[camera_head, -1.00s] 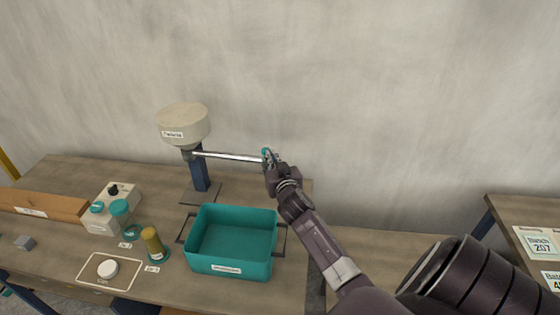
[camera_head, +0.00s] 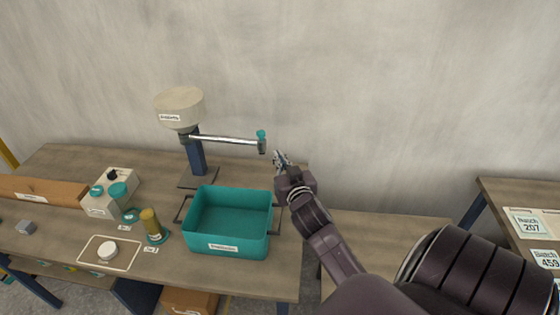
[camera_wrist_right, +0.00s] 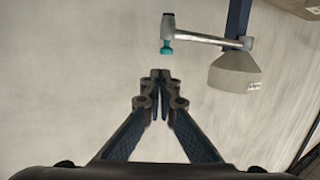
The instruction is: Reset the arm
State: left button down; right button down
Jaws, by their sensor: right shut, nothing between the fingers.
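My right gripper (camera_head: 280,158) is shut and empty, in the air just right of the end of a metal lever arm (camera_head: 225,140). It also shows in the right wrist view (camera_wrist_right: 161,74), with its fingertips together. The lever has a teal knob (camera_head: 261,134) at its tip and joins a dark blue post under a beige drum-shaped head (camera_head: 180,107). In the right wrist view the teal knob (camera_wrist_right: 166,48) lies just beyond the fingertips, apart from them. My left gripper is not in view.
A teal bin (camera_head: 228,220) with dark side handles stands on the table below the lever. A control box (camera_head: 110,190), an amber-and-teal bottle (camera_head: 151,226) and a round white piece (camera_head: 107,250) lie to its left. Another table with batch labels (camera_head: 527,223) is at right.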

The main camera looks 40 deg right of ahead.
jog(key=s+a+f+n+g+y, duration=0.35)
jog(key=s+a+f+g, duration=0.25)
jog(key=s+a+f, duration=0.7)
jog(key=s+a+f+n+g+y, duration=0.3)
jog(key=s+a+n+g+y, duration=0.15)
jog(key=s+a, duration=0.95)
notch_tip(320, 180, down, 27)
jog(key=s+d+g+b, duration=0.1)
jog(key=s+g, duration=0.1)
jog(key=s, duration=0.1)
pick_arm(q)
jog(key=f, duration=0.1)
jog(key=b, duration=0.1)
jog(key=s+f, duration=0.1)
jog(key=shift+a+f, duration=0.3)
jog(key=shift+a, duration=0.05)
pick_arm(e)
jog(key=s+d+f+g, duration=0.1)
jog(key=s+d+f, duration=0.2)
jog(key=s+f, duration=1.4)
jog(key=shift+d+f+h, duration=0.2)
jog(key=shift+f+h, duration=0.2)
jog(key=shift+f, duration=0.1)
